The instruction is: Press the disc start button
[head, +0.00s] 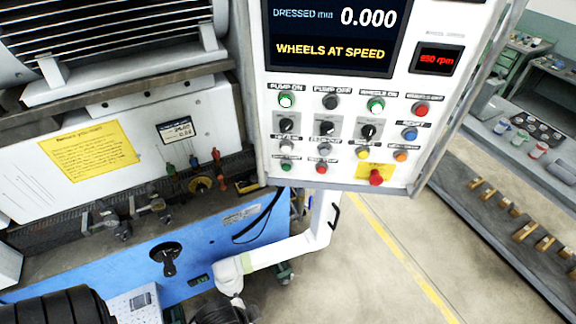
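The control panel (343,110) is a white tilted box at the upper middle. It carries several labelled buttons and knobs below its screen. No label clearly reads as disc start; the lower labels are too small to read. A green button (286,166) sits at the lower left of the panel, with a red button (321,168) to its right. The upper row has a lit pump-on button (286,100) and a lit wheels-on button (376,104). The screen (334,32) reads "WHEELS AT SPEED" and 0.000. I see no gripper fingers near the buttons.
A red mushroom button (376,178) on a yellow plate sits at the panel's lower edge. A white jointed arm (290,250) runs below the panel. The blue machine front (120,265) is at left. A workbench (500,190) stands at right, with open floor (385,265) between.

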